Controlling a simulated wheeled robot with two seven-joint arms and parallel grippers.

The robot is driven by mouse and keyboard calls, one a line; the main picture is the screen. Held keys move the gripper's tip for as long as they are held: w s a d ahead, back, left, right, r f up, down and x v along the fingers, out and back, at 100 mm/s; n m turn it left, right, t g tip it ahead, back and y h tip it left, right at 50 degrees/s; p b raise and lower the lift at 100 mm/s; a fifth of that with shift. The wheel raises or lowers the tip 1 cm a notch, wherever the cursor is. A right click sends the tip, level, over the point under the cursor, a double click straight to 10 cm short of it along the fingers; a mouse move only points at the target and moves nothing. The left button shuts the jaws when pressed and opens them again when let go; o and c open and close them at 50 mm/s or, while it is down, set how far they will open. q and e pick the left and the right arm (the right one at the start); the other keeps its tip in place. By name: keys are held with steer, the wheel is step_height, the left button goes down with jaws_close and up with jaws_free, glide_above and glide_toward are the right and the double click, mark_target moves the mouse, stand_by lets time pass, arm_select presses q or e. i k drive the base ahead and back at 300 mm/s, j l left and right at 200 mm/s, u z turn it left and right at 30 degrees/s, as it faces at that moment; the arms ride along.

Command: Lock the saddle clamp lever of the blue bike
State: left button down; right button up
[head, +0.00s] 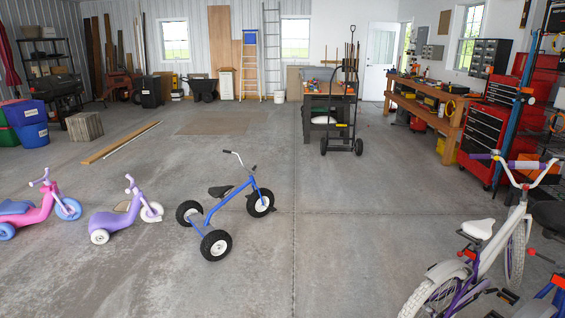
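A blue three-wheeled bike (213,210) stands on the floor left of centre, with a dark saddle (220,191) and black tyres. No clamp lever can be made out on it at this size. At the lower right edge, part of another blue frame (556,284) shows beside a grey and purple bike (485,258) with a white saddle (478,228). Most of that blue frame is cut off by the picture edge. Neither of my grippers is in view.
A pink ride-on (36,212) and a purple ride-on (122,213) stand at the left. A hand truck (343,110), a wooden workbench (436,112) and a red tool cabinet (485,130) stand farther back. The centre floor (345,255) is clear.

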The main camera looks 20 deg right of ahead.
mark_target(531, 251)
steer(key=i+z, duration=0.9)
steer(key=i+j+z, duration=0.3)
steer(key=i+z, duration=0.15)
steer(key=i+j+z, duration=0.55)
steer(key=z, duration=0.4)
steer(key=i+j+z, duration=0.2)
steer(key=z, duration=0.3)
steer(key=i+j+z, duration=0.25)
steer(key=z, duration=0.25)
steer(key=i+j+z, duration=0.1)
steer(key=j+z, duration=0.35)
steer(key=i+j+z, duration=0.1)
steer(key=z, duration=0.4)
steer(key=j+z, duration=0.3)
steer(key=j, duration=0.2)
